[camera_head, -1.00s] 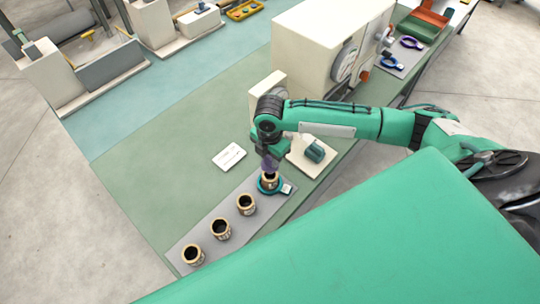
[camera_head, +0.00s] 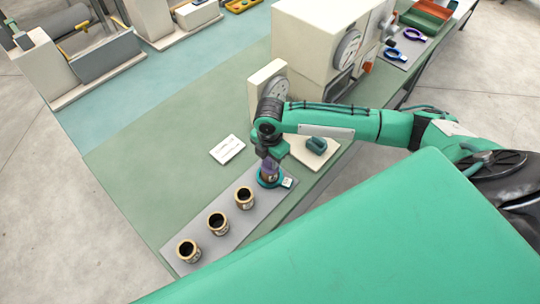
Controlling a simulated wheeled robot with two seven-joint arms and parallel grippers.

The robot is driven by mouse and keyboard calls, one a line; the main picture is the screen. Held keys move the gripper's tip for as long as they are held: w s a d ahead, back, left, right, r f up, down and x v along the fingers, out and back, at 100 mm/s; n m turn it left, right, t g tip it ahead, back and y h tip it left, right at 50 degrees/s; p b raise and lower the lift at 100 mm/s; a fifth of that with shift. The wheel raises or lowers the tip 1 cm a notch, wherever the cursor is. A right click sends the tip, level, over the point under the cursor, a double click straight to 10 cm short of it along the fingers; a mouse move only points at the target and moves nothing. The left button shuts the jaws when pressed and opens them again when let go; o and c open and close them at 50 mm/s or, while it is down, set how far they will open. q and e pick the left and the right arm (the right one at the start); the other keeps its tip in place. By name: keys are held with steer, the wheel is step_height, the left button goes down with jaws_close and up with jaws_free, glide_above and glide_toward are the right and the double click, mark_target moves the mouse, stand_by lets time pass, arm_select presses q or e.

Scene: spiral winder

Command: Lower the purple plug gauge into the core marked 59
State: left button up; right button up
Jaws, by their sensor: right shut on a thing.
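My right gripper (camera_head: 268,155) points down at the far end of the grey mat, shut on the purple plug gauge (camera_head: 268,169). The gauge is small and partly hidden by the fingers. It is upright, directly over a teal ring-shaped holder (camera_head: 262,184). I cannot tell how far the gauge sits inside a core there, as little of that core shows. Three tan cores with dark open tops stand in a row on the mat: a near one (camera_head: 188,251), a middle one (camera_head: 218,224) and a far one (camera_head: 244,198). Their marks are too small to read. My left gripper is out of view.
The grey mat (camera_head: 213,254) lies on a green bench. A white card (camera_head: 228,149) lies left of my gripper. A cream plate with a teal block (camera_head: 316,146) is to the right. A cream dial box (camera_head: 268,83) and a larger machine (camera_head: 318,42) stand behind.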

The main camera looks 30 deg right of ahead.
steer(key=o, duration=1.1)
steer(key=shift+c, duration=0.2)
